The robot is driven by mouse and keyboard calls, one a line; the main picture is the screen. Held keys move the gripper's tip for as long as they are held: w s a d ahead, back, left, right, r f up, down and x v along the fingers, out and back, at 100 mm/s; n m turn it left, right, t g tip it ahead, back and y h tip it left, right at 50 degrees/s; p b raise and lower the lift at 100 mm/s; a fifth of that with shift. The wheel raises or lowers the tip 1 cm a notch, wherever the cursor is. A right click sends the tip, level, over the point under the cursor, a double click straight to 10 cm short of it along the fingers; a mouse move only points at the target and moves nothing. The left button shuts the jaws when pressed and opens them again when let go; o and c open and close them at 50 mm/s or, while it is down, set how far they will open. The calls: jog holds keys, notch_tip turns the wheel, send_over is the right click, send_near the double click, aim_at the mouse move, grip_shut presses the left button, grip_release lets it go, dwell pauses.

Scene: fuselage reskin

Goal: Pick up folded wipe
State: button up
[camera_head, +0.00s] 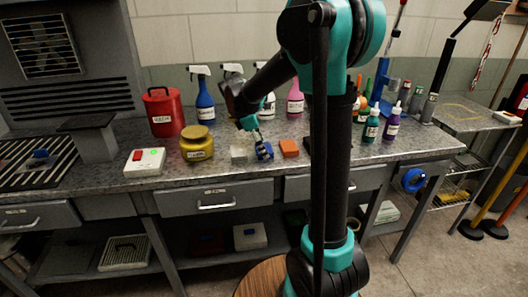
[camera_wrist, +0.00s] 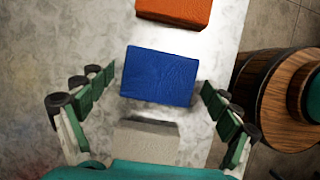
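Three small folded pieces lie in a row on the bench: a grey-white one (camera_head: 238,154), a blue one (camera_head: 265,152) and an orange one (camera_head: 289,148). I cannot tell from the pictures which the task calls the folded wipe. My gripper (camera_head: 259,140) points down at the blue piece. In the wrist view my gripper (camera_wrist: 158,84) is open, with a green-padded finger on each side of the blue piece (camera_wrist: 159,76) and gaps between. The orange piece (camera_wrist: 175,11) is at the top, and the grey-white piece (camera_wrist: 150,138) is partly hidden at the bottom.
Bare bench lies in front of the pieces. A round wooden top (camera_wrist: 287,100) stands beside the bench.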

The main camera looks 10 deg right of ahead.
jog(key=c, duration=0.7)
jog(key=shift+r, duration=0.15)
notch_tip(320, 180, up, 20)
